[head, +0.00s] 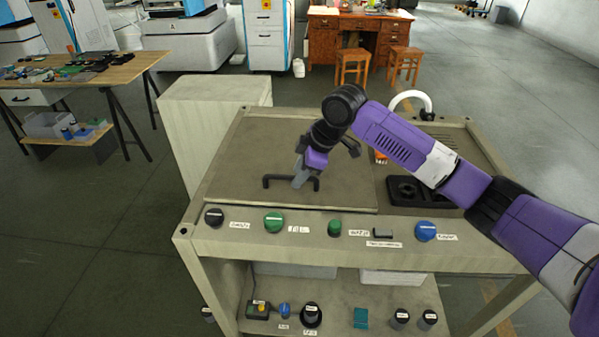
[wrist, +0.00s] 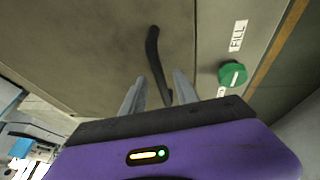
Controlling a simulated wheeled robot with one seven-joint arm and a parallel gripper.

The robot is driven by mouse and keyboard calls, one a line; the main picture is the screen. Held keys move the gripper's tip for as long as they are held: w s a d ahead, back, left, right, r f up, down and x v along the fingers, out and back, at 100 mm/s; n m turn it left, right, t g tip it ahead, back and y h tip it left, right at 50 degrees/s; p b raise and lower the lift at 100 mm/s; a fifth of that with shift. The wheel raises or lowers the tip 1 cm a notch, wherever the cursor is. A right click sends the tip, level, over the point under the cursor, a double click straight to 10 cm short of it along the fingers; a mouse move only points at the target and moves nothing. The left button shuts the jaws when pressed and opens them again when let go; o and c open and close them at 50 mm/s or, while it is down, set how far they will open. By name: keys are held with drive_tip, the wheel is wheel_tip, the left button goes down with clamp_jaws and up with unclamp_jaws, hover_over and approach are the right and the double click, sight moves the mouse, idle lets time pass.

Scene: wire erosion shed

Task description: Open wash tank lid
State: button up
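The wash tank lid (head: 240,160) is a flat grey-beige panel on the left part of the bench top, lying shut. Its black bar handle (head: 270,180) stands near the lid's front edge. My gripper (head: 298,184) is at the handle, pointing down. In the wrist view the handle (wrist: 153,50) runs into the space between the two grey fingers of my gripper (wrist: 160,92). The fingers are apart, with a gap seen on both sides of the bar. I cannot tell whether either finger touches it.
Coloured knobs line the bench front, among them a green one (head: 274,222) and a blue one (head: 425,231). A black recessed fixture (head: 405,192) and a white curved spout (head: 410,98) are right of the lid. A pale cabinet (head: 205,120) stands behind left.

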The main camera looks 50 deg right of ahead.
clamp_jaws()
idle(1.3)
